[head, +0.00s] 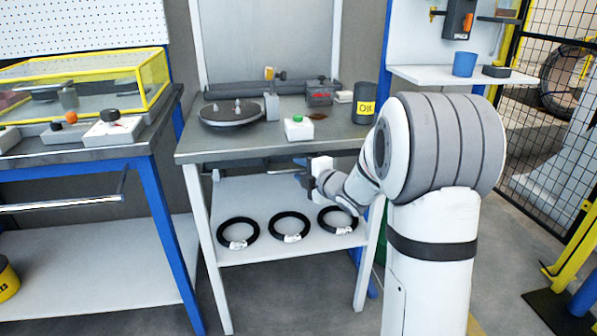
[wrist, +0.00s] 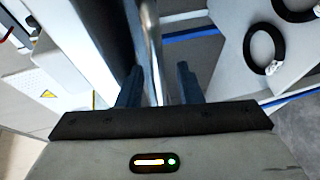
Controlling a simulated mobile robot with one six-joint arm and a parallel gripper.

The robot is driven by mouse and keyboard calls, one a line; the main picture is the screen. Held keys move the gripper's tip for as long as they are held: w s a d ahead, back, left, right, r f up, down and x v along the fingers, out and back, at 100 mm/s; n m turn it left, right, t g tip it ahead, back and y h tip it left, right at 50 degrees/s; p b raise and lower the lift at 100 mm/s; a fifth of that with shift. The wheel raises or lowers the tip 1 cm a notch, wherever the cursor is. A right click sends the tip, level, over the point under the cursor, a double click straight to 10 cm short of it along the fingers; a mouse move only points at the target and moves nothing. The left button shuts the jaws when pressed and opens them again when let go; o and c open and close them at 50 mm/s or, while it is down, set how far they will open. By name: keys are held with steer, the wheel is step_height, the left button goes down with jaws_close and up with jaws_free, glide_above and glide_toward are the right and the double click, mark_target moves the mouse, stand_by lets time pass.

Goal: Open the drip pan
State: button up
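My gripper (head: 301,171) is at the front edge of the middle workbench, just below its top, with its dark fingers pointing left. In the wrist view its two fingers (wrist: 158,84) stand apart. A shiny metal bar (wrist: 152,45), which looks like a handle, runs lengthwise through the gap between them. I see a gap on the right of the bar; whether the left finger touches it is unclear. A light bracket (head: 216,175) shows under the bench's left front edge. The drip pan cannot be clearly made out, so whether it is open or shut is not visible.
The bench top (head: 250,138) holds a dark turntable (head: 232,113), a green-button box (head: 298,128) and an oil can (head: 364,102). Several black rings (head: 289,227) lie on the shelf below. A blue-legged bench (head: 165,215) with a front bar (head: 60,204) stands left.

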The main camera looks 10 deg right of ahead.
steer(key=shift+x, duration=1.15)
jaws_close()
